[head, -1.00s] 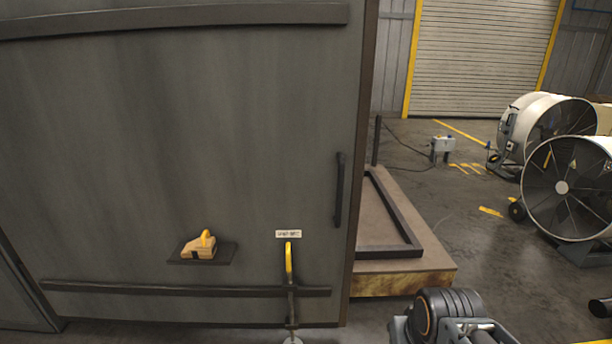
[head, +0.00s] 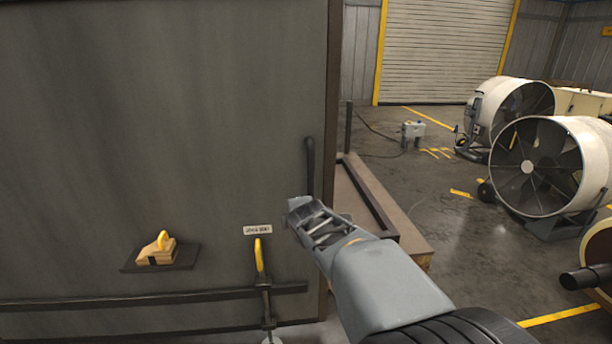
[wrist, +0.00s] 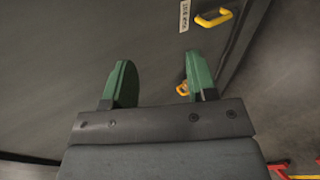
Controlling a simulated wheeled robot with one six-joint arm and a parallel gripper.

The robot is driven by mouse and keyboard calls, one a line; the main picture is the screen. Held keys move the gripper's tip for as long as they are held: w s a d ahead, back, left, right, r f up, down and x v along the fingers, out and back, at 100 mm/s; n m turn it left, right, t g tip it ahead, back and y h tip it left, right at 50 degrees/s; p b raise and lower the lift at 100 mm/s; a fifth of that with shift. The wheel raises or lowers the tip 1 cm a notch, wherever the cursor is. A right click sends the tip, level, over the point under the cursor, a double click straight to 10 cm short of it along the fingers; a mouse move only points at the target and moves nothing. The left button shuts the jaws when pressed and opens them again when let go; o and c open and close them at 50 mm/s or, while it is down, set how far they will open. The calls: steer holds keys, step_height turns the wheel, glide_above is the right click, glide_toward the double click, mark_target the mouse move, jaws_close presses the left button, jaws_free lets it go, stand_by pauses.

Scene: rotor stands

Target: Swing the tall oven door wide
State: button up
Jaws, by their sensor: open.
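The tall oven door (head: 150,120) is a large dark grey panel filling the left of the head view; it looks shut. A dark vertical bar handle (head: 310,168) is near its right edge. Lower down is a yellow-gripped lever (head: 259,256) on a dark upright rod, below a small white label (head: 258,230). My gripper (head: 312,222) is in front of the door's right edge, just below the bar handle and right of the label. In the wrist view its green fingers (wrist: 159,62) are apart and empty, with a yellow handle (wrist: 213,19) beyond them.
A small shelf (head: 187,258) with a yellow-handled wooden block (head: 157,252) sticks out from the door. A low platform (head: 412,240) stands right of the door. Large drum fans (head: 540,165) stand farther right. The floor between is mostly clear.

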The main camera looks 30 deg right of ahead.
steer(key=w+d+n+t+h+b, duration=0.1)
steer(key=w+d+n+t+b, duration=0.2)
steer(key=d+n, duration=0.35)
steer(key=n+t+y, duration=0.1)
steer(key=n+t, duration=0.2)
steer(key=n, duration=0.9)
glide_toward(309, 167)
steer(key=p+x, duration=0.1)
steer(key=x, duration=0.3)
steer(key=p+x, duration=0.1)
steer(key=x, duration=0.3)
steer(key=d+f+x, duration=0.1)
steer(key=x, duration=0.3)
steer(key=shift+w+f+p, duration=0.1)
steer(key=shift+w+p, duration=0.15)
steer(key=shift+p, duration=0.15)
steer(key=shift+c, duration=0.5)
jaws_close()
